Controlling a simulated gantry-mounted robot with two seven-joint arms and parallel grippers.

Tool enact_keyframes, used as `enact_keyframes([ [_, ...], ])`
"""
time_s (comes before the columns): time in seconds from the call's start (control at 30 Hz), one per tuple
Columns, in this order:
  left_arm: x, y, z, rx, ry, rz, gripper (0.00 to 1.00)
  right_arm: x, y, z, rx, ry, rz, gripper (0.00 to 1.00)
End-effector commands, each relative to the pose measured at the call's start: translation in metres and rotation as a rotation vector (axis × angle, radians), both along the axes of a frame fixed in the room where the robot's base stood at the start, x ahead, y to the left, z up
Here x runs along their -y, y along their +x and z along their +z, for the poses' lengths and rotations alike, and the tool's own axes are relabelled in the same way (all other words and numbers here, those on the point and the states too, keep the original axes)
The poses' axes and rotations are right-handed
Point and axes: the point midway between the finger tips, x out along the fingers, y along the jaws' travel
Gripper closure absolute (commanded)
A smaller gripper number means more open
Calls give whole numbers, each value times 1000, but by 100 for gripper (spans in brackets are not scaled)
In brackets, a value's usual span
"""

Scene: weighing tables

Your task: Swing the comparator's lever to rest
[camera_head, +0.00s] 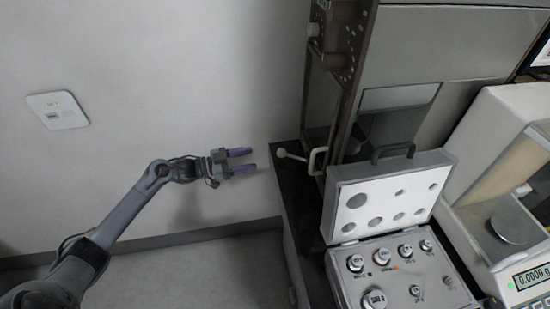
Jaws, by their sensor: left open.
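The comparator (421,48) is a tall grey cabinet with a dark frame at the back of the table. Its lever (295,155) is a thin rod ending in a pale round knob, pointing left from the frame's lower left side. My left gripper (252,161) is open, with two purple fingers pointing right. Its fingertips are left of the knob in the picture, with a small gap between. Nothing is between the fingers. My right gripper is not in view.
An open case (336,239) of several metal weights stands in front of the comparator, its lid raised near the lever. A white balance (478,150) reading 0.0000 g is at the right. The wall carries a white plate (57,110).

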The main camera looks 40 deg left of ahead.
Motion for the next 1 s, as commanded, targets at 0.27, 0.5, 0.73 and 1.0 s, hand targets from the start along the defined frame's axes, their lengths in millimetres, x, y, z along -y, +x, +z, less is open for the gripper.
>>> enact_keyframes([
  [0.27, 25, 35, -1, 3, -2, -1, 41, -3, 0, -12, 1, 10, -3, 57],
  [0.5, 45, 64, -1, 2, -3, 0, 41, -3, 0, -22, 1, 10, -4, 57],
  [0.73, 55, 78, -1, 0, -1, 0, 41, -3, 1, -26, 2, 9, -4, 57],
  [1.0, 57, 81, 0, -1, -1, 0, 41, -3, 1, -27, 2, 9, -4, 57],
])
